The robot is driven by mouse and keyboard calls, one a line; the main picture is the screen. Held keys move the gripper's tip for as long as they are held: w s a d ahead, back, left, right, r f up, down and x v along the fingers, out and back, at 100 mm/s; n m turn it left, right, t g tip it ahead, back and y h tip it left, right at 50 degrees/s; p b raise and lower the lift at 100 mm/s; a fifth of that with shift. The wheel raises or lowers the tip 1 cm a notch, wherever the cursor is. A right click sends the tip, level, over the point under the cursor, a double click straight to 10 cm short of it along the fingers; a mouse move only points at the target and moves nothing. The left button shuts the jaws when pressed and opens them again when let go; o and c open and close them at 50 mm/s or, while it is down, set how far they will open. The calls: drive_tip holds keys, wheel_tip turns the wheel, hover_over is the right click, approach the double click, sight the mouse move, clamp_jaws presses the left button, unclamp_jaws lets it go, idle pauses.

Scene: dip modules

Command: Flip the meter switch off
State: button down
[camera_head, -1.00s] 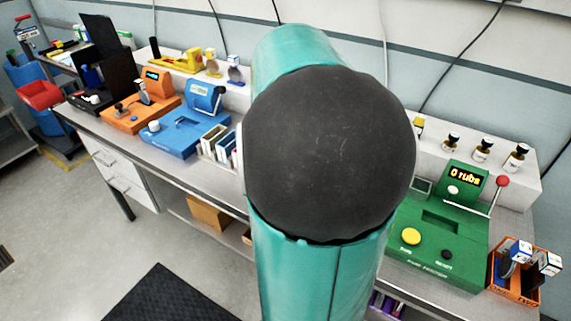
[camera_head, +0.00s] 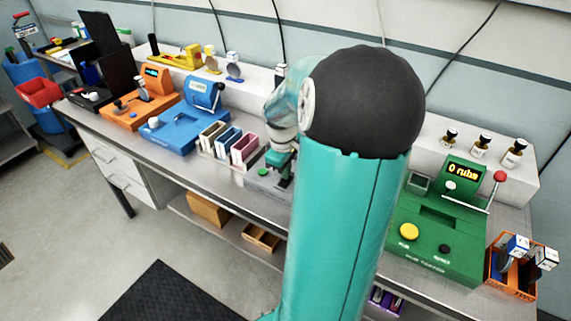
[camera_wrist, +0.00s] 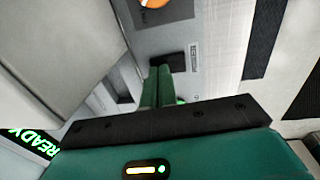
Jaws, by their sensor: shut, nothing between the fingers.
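My gripper (camera_wrist: 159,72) shows in the wrist view as two green fingers pressed together with nothing between them. Just beyond the fingertips is a small black block (camera_wrist: 172,62) on a light grey surface, perhaps a switch; I cannot tell whether the fingers touch it. A green READY display (camera_wrist: 30,143) is at the lower left. In the head view my wrist is low over a grey device (camera_head: 266,178) with a green button, mostly hidden by my arm. No meter switch is clearly readable.
A green tester (camera_head: 440,232) reading 0 rubs stands right of my arm. Narrow bins (camera_head: 214,142), a blue device (camera_head: 178,130) and an orange device (camera_head: 130,115) stand to the left. An orange disc (camera_wrist: 153,3) is at the wrist view's top.

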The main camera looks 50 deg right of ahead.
drive_tip(key=shift+f, duration=0.1)
drive_tip(key=shift+d+f+y, duration=0.1)
drive_tip(key=shift+y, duration=0.2)
drive_tip(key=shift+a, duration=0.85)
drive_tip(key=shift+r, duration=0.3)
